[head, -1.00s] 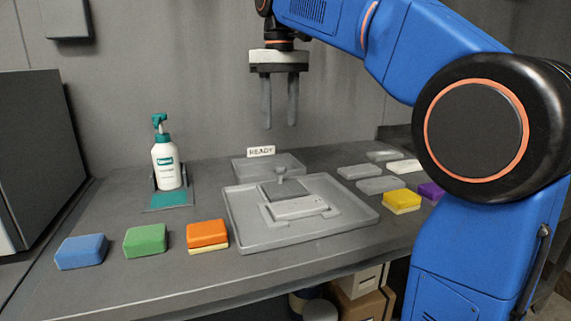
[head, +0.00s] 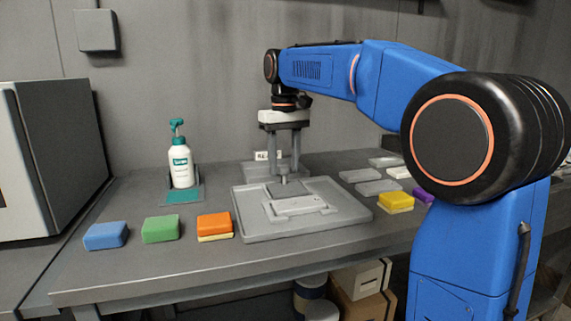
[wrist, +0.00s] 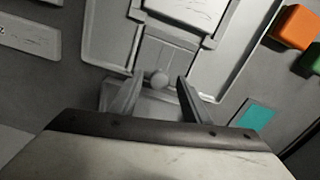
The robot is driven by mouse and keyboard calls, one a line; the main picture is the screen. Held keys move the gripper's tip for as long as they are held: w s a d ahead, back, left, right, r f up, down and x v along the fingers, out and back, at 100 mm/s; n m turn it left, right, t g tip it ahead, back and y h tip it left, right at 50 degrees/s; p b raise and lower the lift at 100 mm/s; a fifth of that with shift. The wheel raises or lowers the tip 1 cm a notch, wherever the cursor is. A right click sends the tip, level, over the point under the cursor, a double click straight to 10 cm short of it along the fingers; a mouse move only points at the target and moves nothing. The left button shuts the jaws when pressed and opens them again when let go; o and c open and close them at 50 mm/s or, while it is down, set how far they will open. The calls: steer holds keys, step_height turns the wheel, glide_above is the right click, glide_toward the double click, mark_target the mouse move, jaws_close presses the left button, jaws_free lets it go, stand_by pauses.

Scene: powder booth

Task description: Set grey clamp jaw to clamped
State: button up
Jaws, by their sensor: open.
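The grey clamp jaw (head: 287,190) is a flat plate with a small upright knob (head: 284,172), set in the grey tray (head: 240,212) behind a light grey block (head: 298,206). In the wrist view the knob (wrist: 159,77) shows from above, just ahead of the gap between my fingertips. My gripper (head: 285,172) points down over the back of the tray. It is open and empty, with its two fingers apart; in the wrist view its fingers (wrist: 157,82) flank the knob's line. I cannot tell whether they touch it.
A sign (head: 263,155), partly hidden by my gripper, stands behind the tray. A spray bottle (head: 181,163) stands left. Blue (head: 106,235), green (head: 160,228) and orange (head: 214,226) sponges lie at front left. Grey plates (head: 376,187) and a yellow sponge (head: 396,201) lie right.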

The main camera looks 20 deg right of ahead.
mark_target(287, 188)
jaws_close()
steer(key=shift+s, duration=1.25)
jaws_free()
step_height(287, 188, up, 17)
steer(key=shift+r, duration=0.2)
